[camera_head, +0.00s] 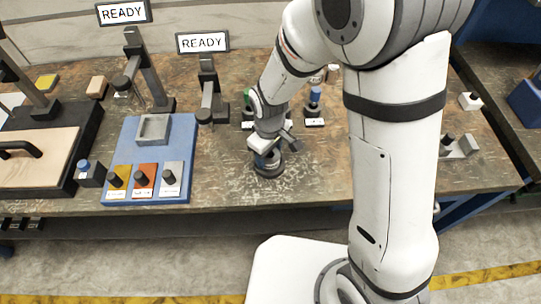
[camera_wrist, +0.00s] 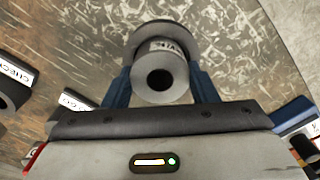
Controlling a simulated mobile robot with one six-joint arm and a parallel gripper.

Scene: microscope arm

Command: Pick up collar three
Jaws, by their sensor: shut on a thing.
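My gripper (camera_head: 268,150) points down over the worn tabletop, a little right of the blue board. It is shut on a dark grey round collar (camera_head: 268,170), which stands low at the table surface. In the wrist view the collar (camera_wrist: 160,72) sits between the two blue fingers (camera_wrist: 160,88), with a dark hole in its near end and a small white label. The label is too small to read surely, so I cannot tell its number. Whether the collar touches the table is not clear.
A blue board (camera_head: 150,193) with a grey tray (camera_head: 154,129) and coloured labelled blocks lies to the left. Dark stands under READY signs (camera_head: 203,43) rise behind. A blue-topped item (camera_head: 315,97) stands behind right. Clear tabletop (camera_head: 318,165) lies right of the collar.

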